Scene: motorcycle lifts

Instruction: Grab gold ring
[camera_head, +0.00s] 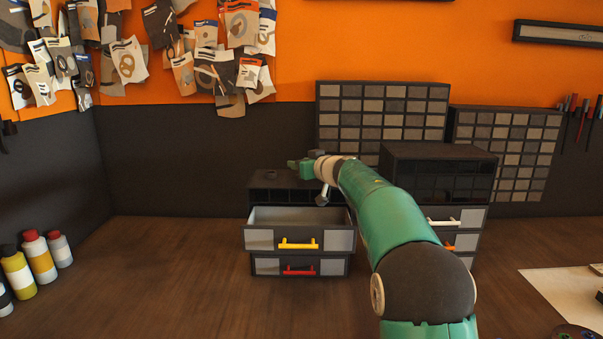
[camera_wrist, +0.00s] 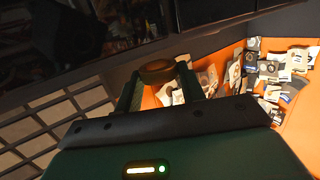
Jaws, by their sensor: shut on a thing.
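My gripper (camera_head: 303,168) is above the top of the small dark drawer cabinet, at the end of my green arm. In the wrist view my gripper (camera_wrist: 158,84) is shut on a round, dark brownish-gold piece, the gold ring (camera_wrist: 157,69), which sits between the two fingertips. Its hole cannot be made out from this angle. In the head view the ring cannot be told apart clearly near the fingers.
The small cabinet's drawer with a yellow handle (camera_head: 299,244) is pulled open; the red-handled drawer (camera_head: 299,269) is below. A taller cabinet (camera_head: 440,155) stands to the right. Bottles (camera_head: 38,258) stand at left. The wooden bench (camera_head: 170,265) is clear between.

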